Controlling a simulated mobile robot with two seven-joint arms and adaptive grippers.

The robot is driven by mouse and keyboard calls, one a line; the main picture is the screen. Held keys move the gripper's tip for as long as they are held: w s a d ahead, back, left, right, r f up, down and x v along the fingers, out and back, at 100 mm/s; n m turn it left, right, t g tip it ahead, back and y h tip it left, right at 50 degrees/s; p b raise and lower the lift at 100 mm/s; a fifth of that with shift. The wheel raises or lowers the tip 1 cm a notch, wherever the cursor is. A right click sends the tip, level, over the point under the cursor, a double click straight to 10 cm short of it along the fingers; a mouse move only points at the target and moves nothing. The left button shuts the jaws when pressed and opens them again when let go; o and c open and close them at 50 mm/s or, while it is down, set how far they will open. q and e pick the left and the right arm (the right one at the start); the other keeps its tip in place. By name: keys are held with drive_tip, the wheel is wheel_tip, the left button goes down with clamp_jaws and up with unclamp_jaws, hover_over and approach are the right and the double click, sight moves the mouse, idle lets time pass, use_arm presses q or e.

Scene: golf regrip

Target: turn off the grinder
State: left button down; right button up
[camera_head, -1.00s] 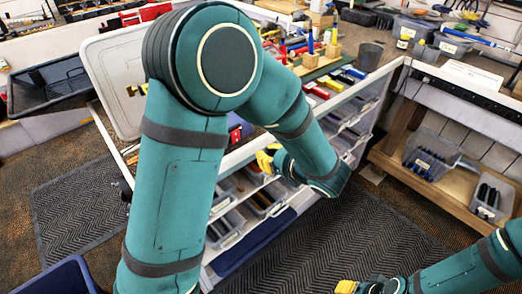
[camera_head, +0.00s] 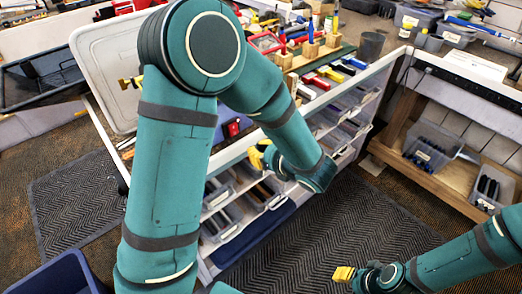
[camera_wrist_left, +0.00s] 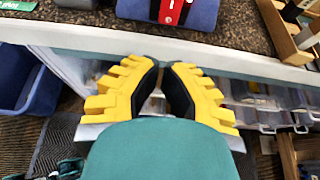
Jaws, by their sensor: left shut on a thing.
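The grinder is mostly hidden behind my left arm in the head view. A small red panel with blue beside it (camera_head: 232,127), probably its switch side, shows at the bench's front edge. In the left wrist view a blue-grey body with a red switch panel (camera_wrist_left: 172,11) lies beyond the fingertips, apart from them. My left gripper (camera_head: 262,155) is just in front of the bench edge, and its yellow fingers (camera_wrist_left: 163,66) are close together. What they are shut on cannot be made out. My right gripper (camera_head: 343,274) is low over the floor mat, far from the grinder; its fingers blur into one yellow block.
The bench edge (camera_wrist_left: 235,58) lies just ahead of my left gripper. Drawers with bins (camera_head: 222,222) stand below it. Wooden blocks with tools (camera_head: 310,47) are on the bench. A low wooden shelf with bins (camera_head: 432,146) is at right. The floor mat (camera_head: 330,225) between is clear.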

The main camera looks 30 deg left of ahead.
sight(232, 133)
use_arm(q)
drive_tip(key=x, duration=0.6)
drive_tip(key=b+x, duration=0.1)
drive_tip(key=x, duration=0.2)
drive_tip(key=shift+w+a+r, duration=0.1)
drive_tip(key=shift+a+r, duration=0.05)
drive_tip(key=shift+r, duration=0.2)
drive_tip(key=shift+w+a, duration=0.25)
drive_tip(key=shift+a, duration=0.25)
drive_tip(key=shift+a, duration=0.1)
drive_tip(key=shift+w+a+f+b, duration=0.2)
drive_tip(key=shift+a+b, duration=0.1)
drive_tip(key=shift+b, duration=0.1)
drive_tip(key=shift+r, duration=0.15)
drive_tip(key=shift+r+p, duration=0.7)
drive_tip(key=shift+r, duration=0.1)
